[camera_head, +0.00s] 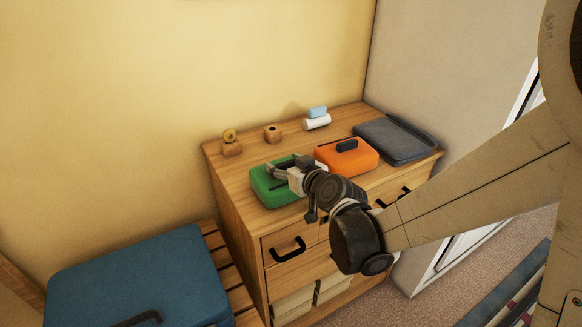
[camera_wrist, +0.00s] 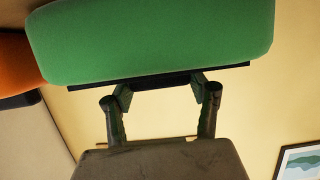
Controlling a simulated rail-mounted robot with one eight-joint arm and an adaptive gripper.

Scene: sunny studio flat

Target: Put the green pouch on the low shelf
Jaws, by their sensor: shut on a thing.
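The green pouch (camera_head: 268,192) is at the left front of the wooden dresser top. My gripper (camera_wrist: 163,86) is shut on that dark part, one finger at each end. I cannot tell whether the pouch rests on the dresser or hangs just above it. A low slatted wooden piece (camera_head: 222,262) stands left of the dresser; I cannot tell if it is the low shelf.
An orange pouch (camera_head: 358,160) with a black handle lies close to the right of the green one. A dark grey case (camera_head: 395,140) lies farther right. Small wooden items (camera_head: 231,147) and a white roll (camera_head: 317,122) stand behind. A blue case (camera_head: 140,275) covers much of the slats.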

